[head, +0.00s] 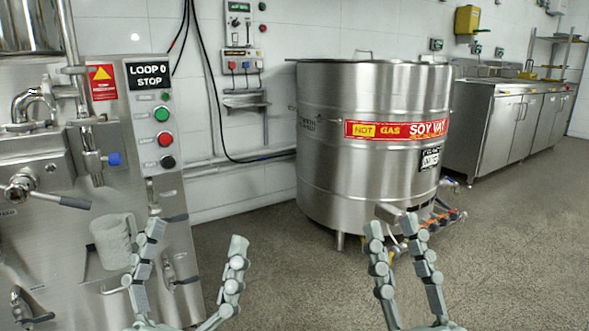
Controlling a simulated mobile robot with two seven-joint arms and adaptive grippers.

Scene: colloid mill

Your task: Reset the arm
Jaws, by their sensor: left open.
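My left gripper (196,234) is low in the head view, in front of the steel machine with the control panel (158,115). Its two fingers are spread wide and nothing is between them. My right gripper (393,226) is to the right, in front of the lower part of the big steel vat (375,165). Its fingers point up, with a narrower empty gap between them. Neither gripper visibly holds anything. The arm links behind the grippers are mostly out of view.
A grey mug-shaped vessel (111,242) is just left of my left gripper; its support is unclear. A valve handle (60,198) sticks out from the machine. Orange-handled valves (443,216) sit low on the vat. Steel cabinets (500,125) stand back right. The right floor (525,240) is clear.

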